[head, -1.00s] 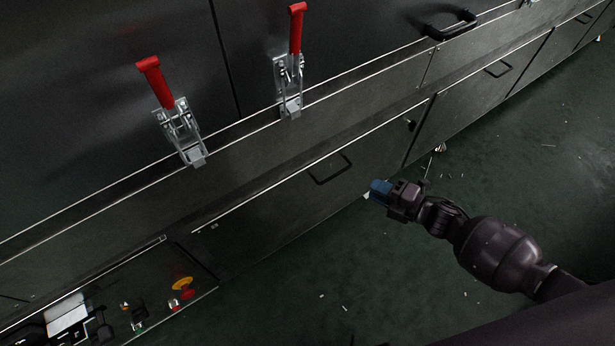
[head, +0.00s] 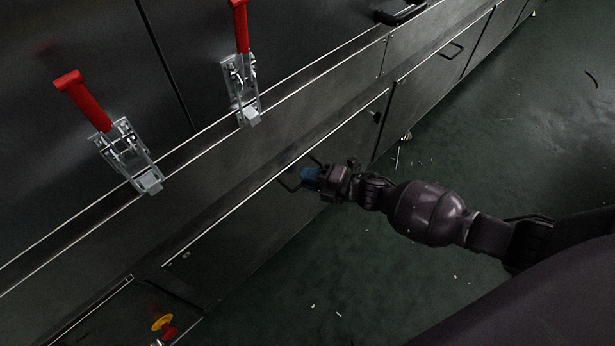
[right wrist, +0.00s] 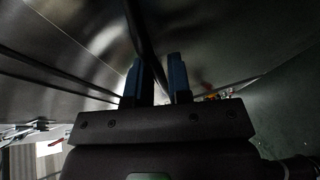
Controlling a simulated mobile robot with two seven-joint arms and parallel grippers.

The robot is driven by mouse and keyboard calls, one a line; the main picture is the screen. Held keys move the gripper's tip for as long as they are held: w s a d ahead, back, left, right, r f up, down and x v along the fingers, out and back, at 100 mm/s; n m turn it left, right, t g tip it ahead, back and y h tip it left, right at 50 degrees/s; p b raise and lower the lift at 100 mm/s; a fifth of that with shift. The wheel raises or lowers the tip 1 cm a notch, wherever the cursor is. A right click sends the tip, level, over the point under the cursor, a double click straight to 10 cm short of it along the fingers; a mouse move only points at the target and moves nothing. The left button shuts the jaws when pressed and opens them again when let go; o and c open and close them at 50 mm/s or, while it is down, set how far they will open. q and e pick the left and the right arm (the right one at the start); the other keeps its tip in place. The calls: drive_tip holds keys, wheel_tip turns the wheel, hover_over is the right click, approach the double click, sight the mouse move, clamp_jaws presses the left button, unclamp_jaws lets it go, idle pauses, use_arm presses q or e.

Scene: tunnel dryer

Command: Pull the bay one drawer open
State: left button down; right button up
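The drawer front (head: 245,222) nearest my right gripper is a dark metal panel, and it looks flush with its neighbours. No label shows that tells which bay it is. Its black bar handle (head: 288,183) is partly hidden behind my right gripper (head: 309,177). The blue fingertips are at the handle. In the right wrist view, the two blue fingers (right wrist: 156,78) stand apart with a dark bar, which looks like the handle (right wrist: 143,38), running between them. I see no clear grip on it. My left gripper is out of view.
Two red-handled toggle clamps (head: 83,101) (head: 241,28) sit above on the machine. Another drawer (head: 430,85) with its handle (head: 452,51) lies further right. An emergency stop button (head: 163,323) is at lower left. The green floor (head: 350,285) is largely clear, with small scraps.

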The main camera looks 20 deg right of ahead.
drive_tip(key=shift+w+a, duration=0.15)
clamp_jaws()
